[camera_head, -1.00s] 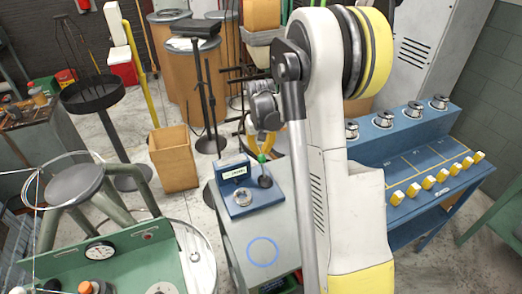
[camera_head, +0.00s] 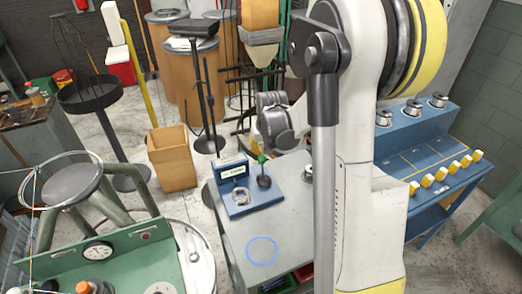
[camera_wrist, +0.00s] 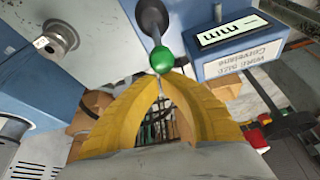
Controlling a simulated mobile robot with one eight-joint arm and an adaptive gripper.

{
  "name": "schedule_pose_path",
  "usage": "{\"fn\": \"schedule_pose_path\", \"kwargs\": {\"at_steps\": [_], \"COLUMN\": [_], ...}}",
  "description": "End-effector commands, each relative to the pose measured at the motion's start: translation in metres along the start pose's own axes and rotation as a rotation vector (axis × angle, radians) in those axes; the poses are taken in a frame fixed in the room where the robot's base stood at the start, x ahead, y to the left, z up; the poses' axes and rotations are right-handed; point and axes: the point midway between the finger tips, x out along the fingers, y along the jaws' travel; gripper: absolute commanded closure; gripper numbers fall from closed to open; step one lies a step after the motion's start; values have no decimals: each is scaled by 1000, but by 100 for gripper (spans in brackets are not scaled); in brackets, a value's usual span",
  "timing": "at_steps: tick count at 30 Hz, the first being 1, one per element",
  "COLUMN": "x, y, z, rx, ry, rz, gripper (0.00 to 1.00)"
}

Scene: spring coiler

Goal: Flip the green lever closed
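The green lever is a short black stem with a green ball knob (camera_head: 262,159). It stands on the blue base of a small gauge box (camera_head: 233,171) with a white label. In the wrist view the green knob (camera_wrist: 162,59) is at upper centre, right at the tips of my gripper (camera_wrist: 163,77). The yellow fingers arch together and their tips meet, with a gap only lower between them. Nothing shows held between them; whether the tips touch the knob I cannot tell.
The gauge box stands on a grey cabinet top (camera_head: 235,233) marked with a blue circle. A metal ring (camera_head: 240,196) lies on its base. A metal cylinder (camera_wrist: 57,38) stands left of the lever in the wrist view. A blue bench with yellow blocks (camera_head: 443,182) is at right.

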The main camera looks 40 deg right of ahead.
Motion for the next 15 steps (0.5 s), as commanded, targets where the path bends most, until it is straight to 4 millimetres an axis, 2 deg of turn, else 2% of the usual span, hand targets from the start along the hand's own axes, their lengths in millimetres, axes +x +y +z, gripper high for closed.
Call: {"fn": "schedule_pose_path", "kwargs": {"at_steps": [15], "x": [-22], "y": [9], "z": [38], "rx": [27], "ry": [396], "rz": [-71], "gripper": [100]}}
